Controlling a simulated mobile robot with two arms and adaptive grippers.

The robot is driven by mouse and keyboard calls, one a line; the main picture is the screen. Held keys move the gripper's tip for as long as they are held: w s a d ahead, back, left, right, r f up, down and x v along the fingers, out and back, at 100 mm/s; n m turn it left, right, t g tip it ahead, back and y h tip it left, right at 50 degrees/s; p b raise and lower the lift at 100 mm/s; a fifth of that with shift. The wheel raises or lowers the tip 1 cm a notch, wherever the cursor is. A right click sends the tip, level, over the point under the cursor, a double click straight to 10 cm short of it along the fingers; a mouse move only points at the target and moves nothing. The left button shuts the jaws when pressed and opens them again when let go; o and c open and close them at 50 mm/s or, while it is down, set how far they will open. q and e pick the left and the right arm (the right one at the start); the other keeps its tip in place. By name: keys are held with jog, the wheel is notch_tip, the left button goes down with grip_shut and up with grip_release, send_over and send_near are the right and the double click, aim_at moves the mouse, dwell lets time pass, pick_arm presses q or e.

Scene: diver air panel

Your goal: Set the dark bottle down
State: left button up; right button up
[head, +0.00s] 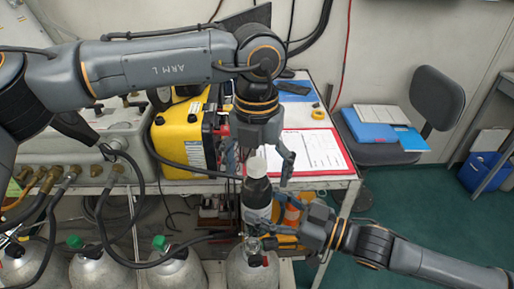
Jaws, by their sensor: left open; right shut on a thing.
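The dark bottle (257,190) is upright in the middle of the head view, with a white top and a pale label low on its body. It is in front of the white table's front edge, above the grey cylinders. My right gripper (262,238) comes in from the lower right and is shut on the bottle's lower part; its fingers partly hide the base. My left gripper (258,170) points down from above, open, with its fingers spread on either side of the bottle's top. I cannot tell whether they touch it.
The white table (315,180) carries a yellow case (183,135) and a red-edged clipboard (312,150). Several grey cylinders (85,272) with hoses stand below left. An office chair (437,97) holds blue folders at right.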

pick_arm(q)
jog(key=shift+f, duration=2.15)
pick_arm(e)
jog(key=shift+r, duration=0.15)
pick_arm(q)
jog(key=c, duration=1.5)
jog(key=shift+r, duration=0.1)
jog(key=shift+c, duration=1.1)
pick_arm(e)
jog(key=o, duration=1.3)
jog(key=shift+c, duration=0.2)
jog(key=o, duration=0.5)
